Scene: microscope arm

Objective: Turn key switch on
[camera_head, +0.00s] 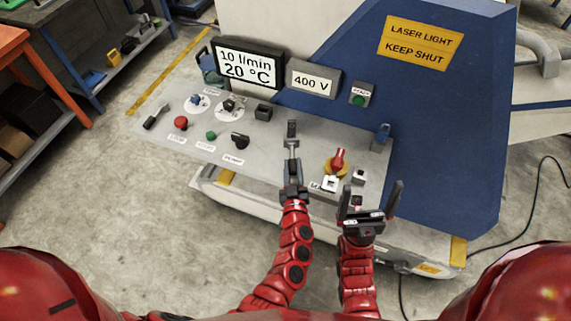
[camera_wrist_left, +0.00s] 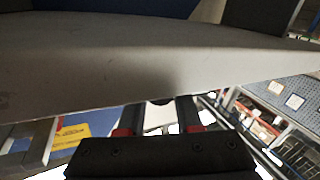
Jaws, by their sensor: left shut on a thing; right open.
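A grey control panel (camera_head: 266,146) slopes towards me in the head view. My left gripper (camera_head: 292,130) reaches over the middle of the panel, with its fingers seen nearly edge-on. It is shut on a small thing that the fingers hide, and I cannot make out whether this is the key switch. In the left wrist view the finger ends (camera_wrist_left: 158,104) meet the pale panel surface (camera_wrist_left: 130,68), and the held thing is not clear there. My right gripper (camera_head: 370,190) is open and empty near the panel's front right edge.
A red rotary knob on a yellow base (camera_head: 338,162) sits between the grippers. Left are a red button (camera_head: 181,122), green button (camera_head: 211,135) and black knob (camera_head: 239,140). Behind stand a flow and temperature display (camera_head: 247,64), a 400 V display (camera_head: 314,79) and a green button box (camera_head: 360,95).

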